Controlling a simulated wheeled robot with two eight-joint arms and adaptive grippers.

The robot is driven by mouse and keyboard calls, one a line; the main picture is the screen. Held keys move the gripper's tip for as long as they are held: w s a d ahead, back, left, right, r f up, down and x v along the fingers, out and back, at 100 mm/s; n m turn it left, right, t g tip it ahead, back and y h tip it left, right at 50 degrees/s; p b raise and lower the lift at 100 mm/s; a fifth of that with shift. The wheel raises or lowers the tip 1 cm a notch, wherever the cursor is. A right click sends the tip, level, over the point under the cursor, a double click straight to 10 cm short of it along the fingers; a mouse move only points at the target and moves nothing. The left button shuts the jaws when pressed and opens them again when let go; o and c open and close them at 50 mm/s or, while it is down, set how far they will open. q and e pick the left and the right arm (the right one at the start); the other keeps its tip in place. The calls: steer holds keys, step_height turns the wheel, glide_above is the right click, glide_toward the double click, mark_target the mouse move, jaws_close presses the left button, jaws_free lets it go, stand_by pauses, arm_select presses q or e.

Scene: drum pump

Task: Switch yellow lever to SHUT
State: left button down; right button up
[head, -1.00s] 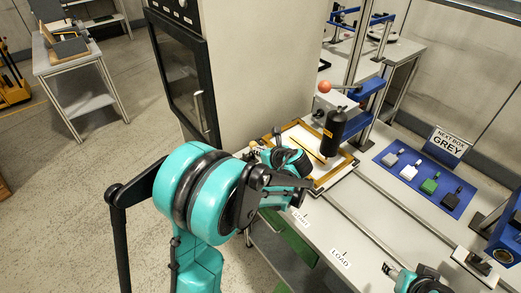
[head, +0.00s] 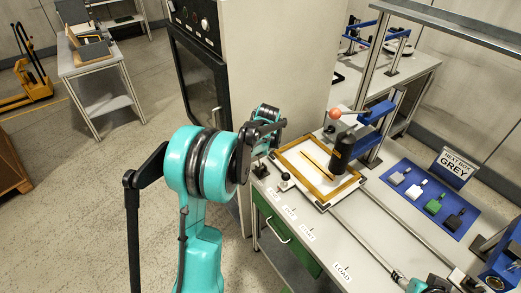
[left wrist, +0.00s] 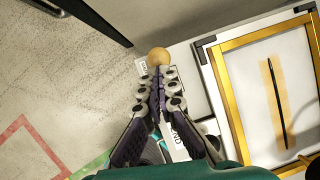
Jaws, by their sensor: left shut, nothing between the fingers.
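A tan-yellow ball knob (left wrist: 158,57) shows in the left wrist view, just beyond my left fingertips. It looks like the knob of the yellow lever; the lever's arm is hidden behind the fingers. My left gripper (left wrist: 159,80) is shut and empty, its tips close to the knob; contact cannot be told. In the head view my left arm reaches the bench's left edge. My right gripper (head: 398,278) is partly in view at the bottom; its finger opening is unclear.
A gold-framed tray (head: 300,186) lies right of the lever area, with a black cylinder (head: 343,150) over it. A black knob (head: 284,176) stands at the bench's front edge. A blue mat (head: 409,207) holds several small boxes. A tall cabinet (head: 275,60) stands behind.

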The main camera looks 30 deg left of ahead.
arm_select(q)
steer(key=shift+w+a+f, duration=0.1)
steer(key=shift+w+a, duration=0.05)
steer(key=shift+a, duration=0.25)
steer(key=shift+d, duration=0.1)
stand_by(0.3)
